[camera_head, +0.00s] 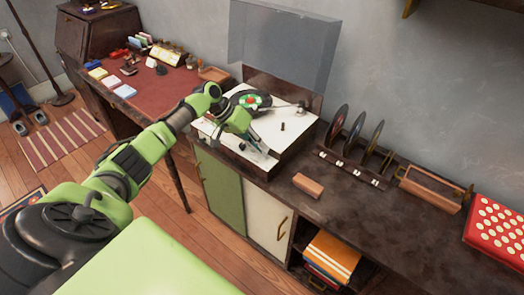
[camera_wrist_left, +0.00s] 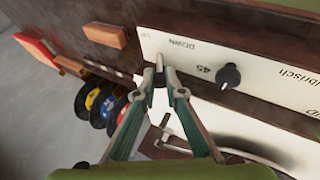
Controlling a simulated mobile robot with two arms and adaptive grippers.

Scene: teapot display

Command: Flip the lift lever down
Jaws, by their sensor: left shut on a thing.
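The turntable (camera_head: 222,144) stands on the dark counter, its clear lid raised. In the left wrist view its white top plate (camera_wrist_left: 262,52) carries an upside-down "DOWN" label and a black knob (camera_wrist_left: 229,75) beside "45". My left gripper (camera_head: 263,149) reaches over the plate's front part. In the left wrist view its green fingers (camera_wrist_left: 159,78) are nearly together near "DOWN", shut on a small grey piece, apparently the lift lever (camera_wrist_left: 159,62). The fingertips hide most of the lever, so I cannot tell its tilt. My right gripper is not in view.
A wooden block (camera_head: 308,185) and a rack of upright records (camera_head: 356,138) stand to the right. A red desk (camera_head: 165,86) is at the left.

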